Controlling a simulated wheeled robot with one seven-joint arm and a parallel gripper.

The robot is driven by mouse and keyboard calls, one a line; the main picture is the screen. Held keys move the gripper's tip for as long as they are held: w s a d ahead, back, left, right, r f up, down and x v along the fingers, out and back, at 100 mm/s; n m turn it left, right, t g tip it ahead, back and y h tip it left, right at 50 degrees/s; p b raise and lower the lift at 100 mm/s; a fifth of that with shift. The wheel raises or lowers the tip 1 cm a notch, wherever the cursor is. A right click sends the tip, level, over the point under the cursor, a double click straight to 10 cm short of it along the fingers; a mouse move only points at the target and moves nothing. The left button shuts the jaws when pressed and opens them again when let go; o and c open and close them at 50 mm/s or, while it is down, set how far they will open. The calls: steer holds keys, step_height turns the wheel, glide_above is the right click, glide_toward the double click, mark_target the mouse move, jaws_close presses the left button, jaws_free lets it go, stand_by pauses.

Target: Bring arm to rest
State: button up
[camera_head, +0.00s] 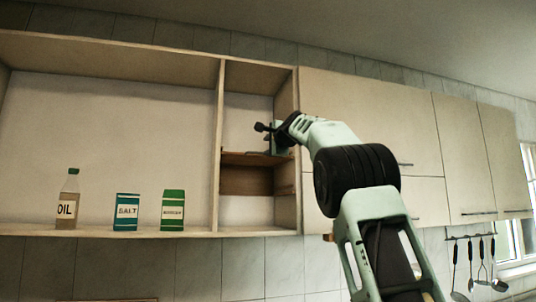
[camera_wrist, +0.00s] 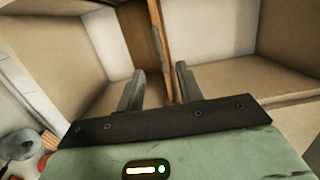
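My gripper (camera_head: 264,139) is raised in front of the narrow open cabinet section, level with its wooden shelf board (camera_head: 247,158). In the wrist view my gripper (camera_wrist: 159,70) has its two fingers apart, with nothing held between them. The edge of the brown board (camera_wrist: 162,45) runs up the picture beyond and between the fingertips. I cannot tell whether the fingers touch it. The arm reaches up from the lower right of the head view.
An oil bottle (camera_head: 68,199), a salt box (camera_head: 126,212) and a green box (camera_head: 173,210) stand on the wide shelf at left. Closed cabinet doors (camera_head: 468,165) are at right, above hanging utensils (camera_head: 481,268). The narrow section's side walls are close to my gripper.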

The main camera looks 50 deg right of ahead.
steer(key=shift+s+a, duration=0.2)
steer(key=shift+s, duration=0.25)
